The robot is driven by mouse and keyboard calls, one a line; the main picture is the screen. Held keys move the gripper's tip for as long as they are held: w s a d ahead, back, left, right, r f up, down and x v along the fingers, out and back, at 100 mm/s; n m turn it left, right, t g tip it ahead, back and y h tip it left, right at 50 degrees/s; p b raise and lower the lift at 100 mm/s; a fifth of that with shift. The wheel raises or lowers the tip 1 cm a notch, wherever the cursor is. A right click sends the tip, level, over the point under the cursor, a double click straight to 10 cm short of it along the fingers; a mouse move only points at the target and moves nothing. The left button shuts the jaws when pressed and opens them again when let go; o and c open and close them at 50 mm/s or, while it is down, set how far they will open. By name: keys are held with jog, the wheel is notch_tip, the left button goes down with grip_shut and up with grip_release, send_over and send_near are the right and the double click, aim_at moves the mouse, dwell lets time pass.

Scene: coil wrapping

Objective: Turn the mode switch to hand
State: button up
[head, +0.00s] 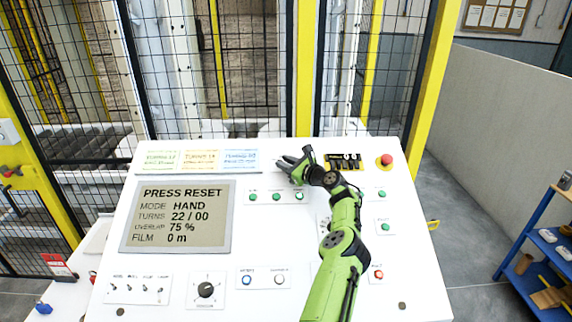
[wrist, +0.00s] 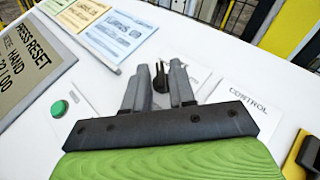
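The display (head: 180,216) on the sloping white panel reads PRESS RESET, MODE HAND, TURNS 22 / 00. My gripper (head: 286,161) is low over the panel's upper middle, right of the coloured cards. In the wrist view my gripper (wrist: 162,76) has its two grey fingers apart with a narrow gap. A dark piece shows in the gap, partly hidden.
A plate marked CONTROL (wrist: 250,95) lies right of my fingers. Green buttons (head: 276,196) sit below my gripper. A red emergency button (head: 386,160) is at the upper right, a black dial (head: 206,289) lower down. A mesh fence with yellow posts (head: 304,80) stands behind.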

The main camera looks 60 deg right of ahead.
jog(key=shift+o, duration=0.7)
jog(key=b+v, duration=0.2)
jog(key=v, duration=1.3)
jog(key=shift+s+a+b, duration=0.2)
jog(key=shift+s+b, duration=0.1)
jog(key=shift+b, duration=0.05)
